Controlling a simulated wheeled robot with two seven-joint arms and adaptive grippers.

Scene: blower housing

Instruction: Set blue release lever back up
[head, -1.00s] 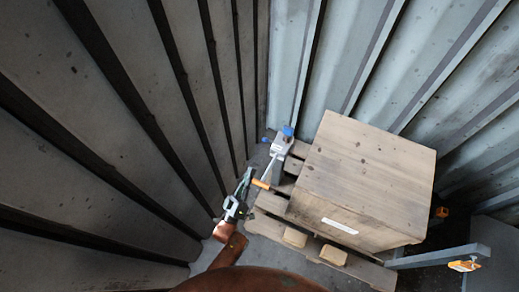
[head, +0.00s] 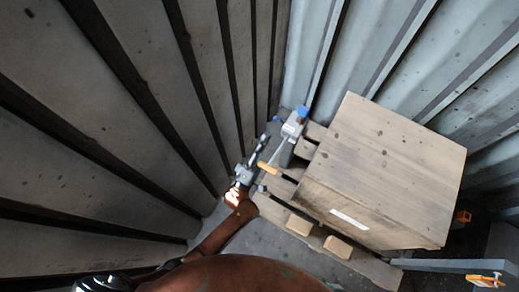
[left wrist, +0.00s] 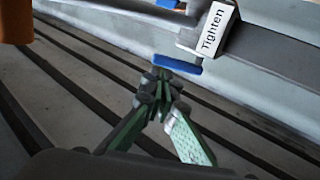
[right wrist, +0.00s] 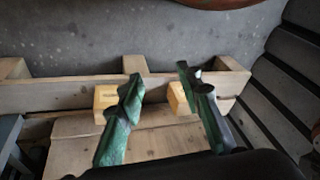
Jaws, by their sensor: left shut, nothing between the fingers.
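The blue release lever (head: 277,119) shows as a small blue piece on the left of the grey tensioner (head: 291,130) in the head view. In the left wrist view a blue bar (left wrist: 177,66), which looks like this lever, sits under the grey body with the white "Tighten" label (left wrist: 216,30). My left gripper (head: 264,139) is shut and empty, its tips (left wrist: 162,78) just below the bar in that picture. Whether they touch it I cannot tell. My right gripper (right wrist: 160,80) is open and empty over the pallet's edge.
A large wooden crate (head: 385,165) stands on a wooden pallet (head: 270,208), right of the tensioner. An orange handle (head: 268,167) sticks out close to my left gripper. Corrugated walls (head: 130,120) close in on the left and back. A grey bar (head: 430,264) is at lower right.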

